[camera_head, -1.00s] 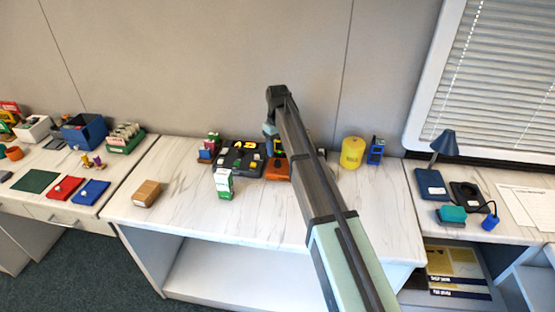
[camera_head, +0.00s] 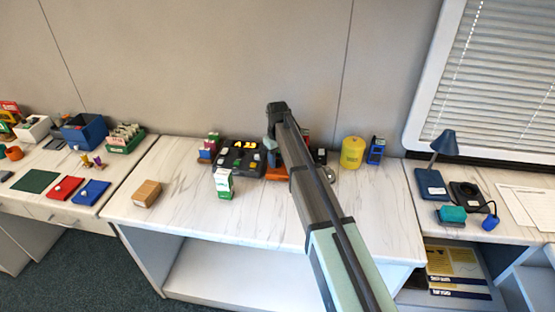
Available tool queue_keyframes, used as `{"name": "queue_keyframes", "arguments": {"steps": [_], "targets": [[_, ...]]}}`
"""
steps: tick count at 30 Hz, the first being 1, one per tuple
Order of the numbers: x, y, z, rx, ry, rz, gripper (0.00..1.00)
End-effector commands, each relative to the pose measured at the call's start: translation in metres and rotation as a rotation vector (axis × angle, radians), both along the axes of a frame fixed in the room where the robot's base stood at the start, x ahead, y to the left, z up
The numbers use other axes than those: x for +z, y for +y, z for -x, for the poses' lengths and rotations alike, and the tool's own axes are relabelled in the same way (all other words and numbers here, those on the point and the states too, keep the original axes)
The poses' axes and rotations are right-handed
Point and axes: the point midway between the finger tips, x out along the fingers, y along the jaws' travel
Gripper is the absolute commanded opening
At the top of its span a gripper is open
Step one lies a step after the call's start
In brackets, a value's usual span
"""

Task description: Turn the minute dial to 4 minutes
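No minute dial can be made out for sure. The end of my arm, with my gripper (camera_head: 271,146), is over the orange object. The fingers are hidden or too small to make out, so neither their opening nor any contact shows.
A green-and-white box (camera_head: 223,184) stands in front of the black panel. A brown box (camera_head: 147,193) is at the table's left. A yellow cylinder (camera_head: 352,152) and a blue device (camera_head: 376,150) stand at the back right. The table's front is largely clear.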

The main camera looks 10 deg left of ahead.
Motion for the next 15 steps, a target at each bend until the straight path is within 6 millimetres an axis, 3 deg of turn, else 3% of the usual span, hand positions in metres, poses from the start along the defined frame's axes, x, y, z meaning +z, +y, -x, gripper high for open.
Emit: {"name": "queue_keyframes", "arguments": {"steps": [2, 12, 15], "targets": [[0.0001, 0.0000, 0.0000, 0.000, 0.000, 0.000, 0.34], [0.0001, 0.0000, 0.0000, 0.000, 0.000, 0.000, 0.01], [0.0002, 0.0001, -0.0001, -0.001, 0.000, 0.000, 0.00]]}}
